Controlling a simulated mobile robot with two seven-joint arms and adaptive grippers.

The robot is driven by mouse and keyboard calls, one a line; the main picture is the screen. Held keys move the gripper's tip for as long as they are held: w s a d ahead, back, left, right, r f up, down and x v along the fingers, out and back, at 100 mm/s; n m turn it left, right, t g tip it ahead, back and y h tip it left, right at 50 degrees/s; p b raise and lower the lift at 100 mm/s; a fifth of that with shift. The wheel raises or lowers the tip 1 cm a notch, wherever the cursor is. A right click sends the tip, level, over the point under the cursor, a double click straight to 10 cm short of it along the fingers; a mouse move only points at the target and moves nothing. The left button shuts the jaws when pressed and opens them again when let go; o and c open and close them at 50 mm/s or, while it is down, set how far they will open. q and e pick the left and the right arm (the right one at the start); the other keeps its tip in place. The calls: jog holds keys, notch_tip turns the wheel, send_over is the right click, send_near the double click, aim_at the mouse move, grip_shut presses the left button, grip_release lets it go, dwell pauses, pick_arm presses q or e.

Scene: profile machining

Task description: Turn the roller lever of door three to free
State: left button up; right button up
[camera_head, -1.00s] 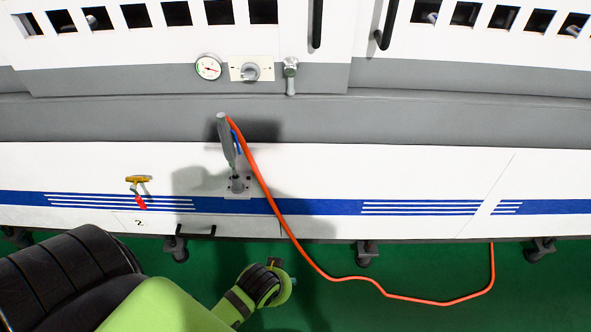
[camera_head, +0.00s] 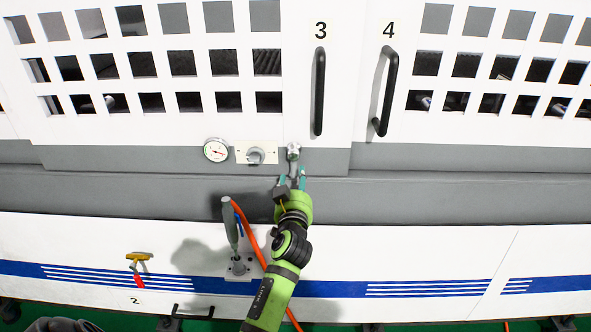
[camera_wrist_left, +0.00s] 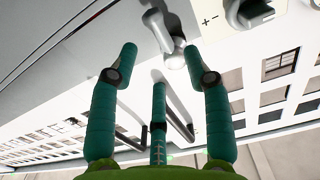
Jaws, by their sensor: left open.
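The roller lever (camera_head: 293,152) of door three is a small silver round head with a short grey arm hanging down, below the door marked 3 (camera_head: 320,30). My left gripper (camera_head: 292,178) is just below the head, with its teal fingers around the lower end of the lever arm. In the left wrist view, the lever's round head (camera_wrist_left: 176,61) and arm (camera_wrist_left: 157,28) show beyond the spread, open fingers (camera_wrist_left: 160,60). I cannot tell whether any finger touches the lever. My right gripper is not in view.
Left of the lever are a knob on a cream plate (camera_head: 256,154) and a round gauge (camera_head: 216,150). A grey upright handle (camera_head: 229,220) with an orange hose (camera_head: 246,225) stands beside my forearm. Door handles three (camera_head: 319,92) and four (camera_head: 386,92) rise above.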

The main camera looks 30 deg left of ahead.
aim_at(295, 168)
pick_arm(q)
jog(key=shift+p+x, duration=0.35)
jog(key=shift+x, duration=2.6)
jog(key=shift+s, duration=0.1)
grip_shut()
